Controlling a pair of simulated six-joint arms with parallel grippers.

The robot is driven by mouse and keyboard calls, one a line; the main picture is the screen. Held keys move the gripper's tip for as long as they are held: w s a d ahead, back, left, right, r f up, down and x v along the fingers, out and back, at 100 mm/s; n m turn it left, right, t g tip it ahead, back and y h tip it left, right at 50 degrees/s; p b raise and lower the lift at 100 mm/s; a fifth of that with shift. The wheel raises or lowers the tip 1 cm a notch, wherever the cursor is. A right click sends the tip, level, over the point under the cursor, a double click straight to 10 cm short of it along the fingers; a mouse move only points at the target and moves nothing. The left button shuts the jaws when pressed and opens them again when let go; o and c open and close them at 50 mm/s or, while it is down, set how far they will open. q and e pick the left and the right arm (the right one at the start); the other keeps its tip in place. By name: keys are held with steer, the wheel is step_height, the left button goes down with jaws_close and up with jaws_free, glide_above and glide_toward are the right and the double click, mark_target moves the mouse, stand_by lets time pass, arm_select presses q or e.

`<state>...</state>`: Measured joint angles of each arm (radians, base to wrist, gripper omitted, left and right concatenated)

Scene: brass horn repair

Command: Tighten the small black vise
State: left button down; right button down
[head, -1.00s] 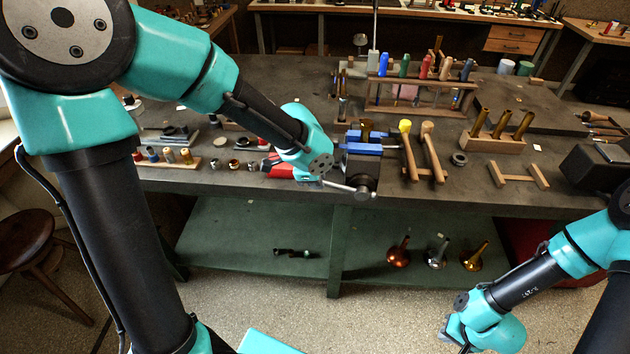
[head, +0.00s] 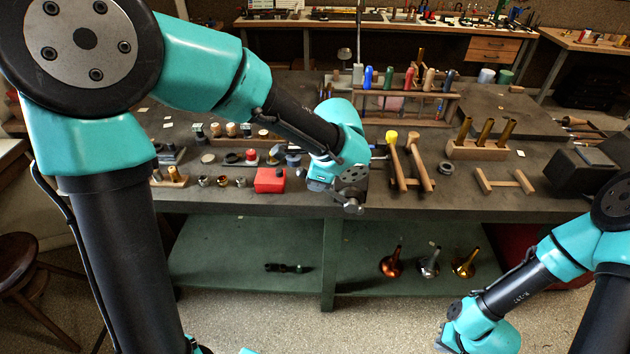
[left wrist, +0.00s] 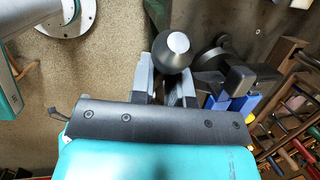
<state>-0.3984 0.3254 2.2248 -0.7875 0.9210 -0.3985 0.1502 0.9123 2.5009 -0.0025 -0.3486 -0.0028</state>
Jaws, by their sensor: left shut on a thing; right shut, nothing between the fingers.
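The small black vise (head: 353,194) stands at the front edge of the workbench and is mostly hidden behind my left arm in the head view. In the left wrist view its dark body and blue jaws (left wrist: 243,102) show at the right. My left gripper (head: 322,186) is in front of the vise; its two fingers (left wrist: 163,78) are shut on the vise handle. A round metal knob (left wrist: 178,42) of the handle shows at the fingertips. My right gripper (head: 443,344) is low at the bottom of the head view, shut and empty, away from the bench.
A tool rack (head: 405,105) stands behind.

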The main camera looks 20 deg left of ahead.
arm_select(q)
steer(key=c, duration=1.1)
jaws_free()
steer(key=v, duration=1.7)
steer(key=shift+r, duration=0.25)
steer(key=shift+c, duration=0.4)
